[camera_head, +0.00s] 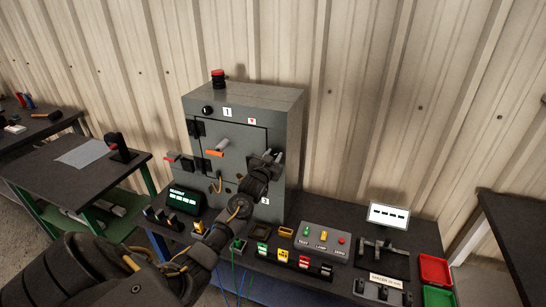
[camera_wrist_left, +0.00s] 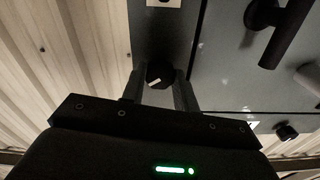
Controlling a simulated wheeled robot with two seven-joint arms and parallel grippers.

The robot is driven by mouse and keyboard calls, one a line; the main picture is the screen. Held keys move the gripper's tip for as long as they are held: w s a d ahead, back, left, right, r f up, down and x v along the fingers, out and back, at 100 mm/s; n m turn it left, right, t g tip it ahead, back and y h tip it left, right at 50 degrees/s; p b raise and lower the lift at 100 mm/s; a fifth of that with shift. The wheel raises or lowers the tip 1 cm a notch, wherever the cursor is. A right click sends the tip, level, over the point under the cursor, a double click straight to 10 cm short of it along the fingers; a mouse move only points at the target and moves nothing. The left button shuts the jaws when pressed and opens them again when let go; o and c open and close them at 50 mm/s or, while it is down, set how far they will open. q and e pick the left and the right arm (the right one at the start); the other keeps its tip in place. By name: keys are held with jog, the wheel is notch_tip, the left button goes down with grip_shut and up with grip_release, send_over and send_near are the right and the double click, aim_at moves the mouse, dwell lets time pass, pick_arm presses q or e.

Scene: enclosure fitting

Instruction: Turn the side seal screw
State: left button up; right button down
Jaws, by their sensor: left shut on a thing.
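The grey enclosure (camera_head: 245,108) stands on the dark bench against the wall, its door facing me. My left gripper (camera_head: 268,157) is at the right part of its front face. In the left wrist view the left gripper (camera_wrist_left: 160,88) has its two fingers on either side of a small black screw head (camera_wrist_left: 158,73) with a white mark, and is shut on it. In the head view this screw is hidden behind the gripper. My right gripper is not in view.
A red button (camera_head: 217,76) tops the enclosure. An orange-tipped handle (camera_head: 215,153) sticks out from the door. A button box (camera_head: 322,240), small coloured parts, a white display (camera_head: 389,214) and a red tray (camera_head: 434,268) crowd the bench. Thin cables hang below my left arm.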

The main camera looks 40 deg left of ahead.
pick_arm(q)
jog(key=m, duration=0.8)
jog(key=shift+m, duration=1.3)
jog(key=o, duration=1)
